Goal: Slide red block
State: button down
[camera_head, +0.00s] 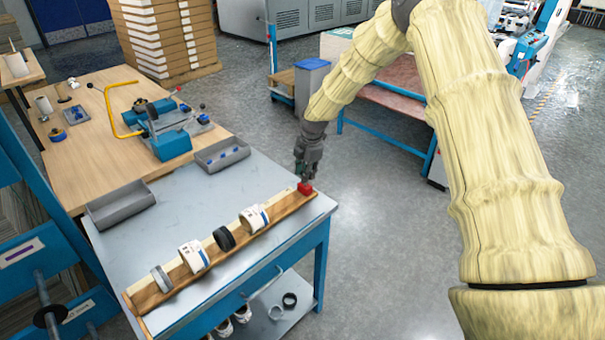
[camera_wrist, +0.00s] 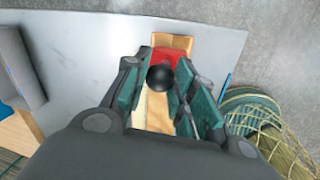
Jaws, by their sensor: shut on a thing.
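The red block (camera_head: 305,187) sits at the right end of a wooden trough (camera_head: 184,271) on the grey table. My gripper (camera_head: 305,174) reaches down from above onto it. In the wrist view the red block (camera_wrist: 164,57) lies between the green-padded fingers of my gripper (camera_wrist: 160,85), which are shut on it. A dark round thing in front hides part of the block there. In the trough, to the left of the block, lie a white roll (camera_head: 254,219), a black roll (camera_head: 224,239), another white roll (camera_head: 193,255) and a thin grey roll (camera_head: 161,278).
Grey trays (camera_head: 121,205) and (camera_head: 222,154) stand along the table's back side. A blue device with a yellow handle (camera_head: 172,145) is on the wooden table behind. The grey tabletop (camera_head: 190,205) behind the trough is bare. Floor lies beyond the table's right edge.

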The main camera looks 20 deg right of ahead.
aim_at(309, 189)
jog(key=c, duration=1.1)
grip_release()
jog(key=shift+c, duration=0.2)
notch_tip(309, 189, up, 12)
jog(key=s, duration=0.2)
jog(key=shift+d, duration=0.3)
jog(key=shift+s+f, duration=0.1)
jog(key=shift+f, duration=0.05)
